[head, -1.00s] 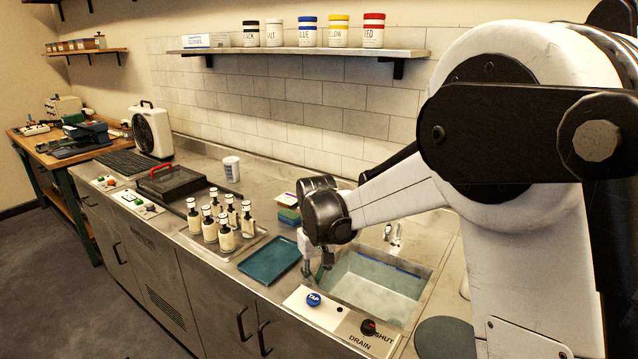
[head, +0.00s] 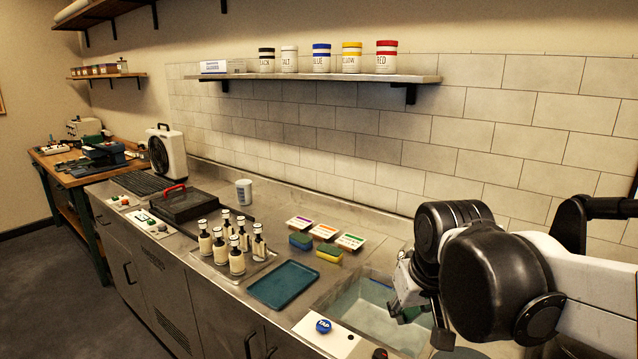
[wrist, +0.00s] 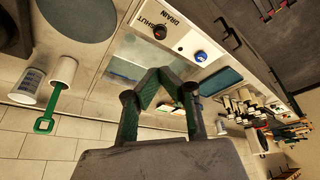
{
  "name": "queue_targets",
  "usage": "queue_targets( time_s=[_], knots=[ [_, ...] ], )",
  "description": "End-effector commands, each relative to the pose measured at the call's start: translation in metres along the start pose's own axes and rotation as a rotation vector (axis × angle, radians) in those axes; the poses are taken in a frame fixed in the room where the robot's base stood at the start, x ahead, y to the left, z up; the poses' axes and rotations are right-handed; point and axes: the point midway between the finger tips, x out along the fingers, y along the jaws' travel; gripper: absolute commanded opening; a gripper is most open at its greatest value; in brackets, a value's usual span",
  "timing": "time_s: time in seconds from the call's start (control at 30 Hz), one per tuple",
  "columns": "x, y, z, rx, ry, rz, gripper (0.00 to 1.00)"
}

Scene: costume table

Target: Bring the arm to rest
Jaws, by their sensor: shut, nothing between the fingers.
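My gripper (head: 408,312) hangs over the right part of the sink (head: 362,305), at the right of the head view. Its dark green fingers (wrist: 168,88) show in the wrist view, shut with nothing between them. My folded arm fills the lower right of the head view and hides part of the sink.
Left of the sink are a teal tray (head: 283,286), several bottles (head: 237,262), two sponges (head: 329,253) and cards (head: 350,242). The blue TAP knob (head: 323,326) sits in front. A white cup (wrist: 63,72) with a green-handled tool (wrist: 45,123) shows in the wrist view.

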Motion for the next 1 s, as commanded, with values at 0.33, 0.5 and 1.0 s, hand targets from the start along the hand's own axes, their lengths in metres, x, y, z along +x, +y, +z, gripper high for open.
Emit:
queue_targets(
  time_s=[0.33,0.5,1.0],
  knots=[
    [-0.022,0.021,0.071,0.081,0.131,0.032,0.0],
    [-0.024,0.028,0.098,0.112,0.186,0.047,0.0],
    [-0.024,0.032,0.115,0.133,0.225,0.057,0.0]
  ],
)
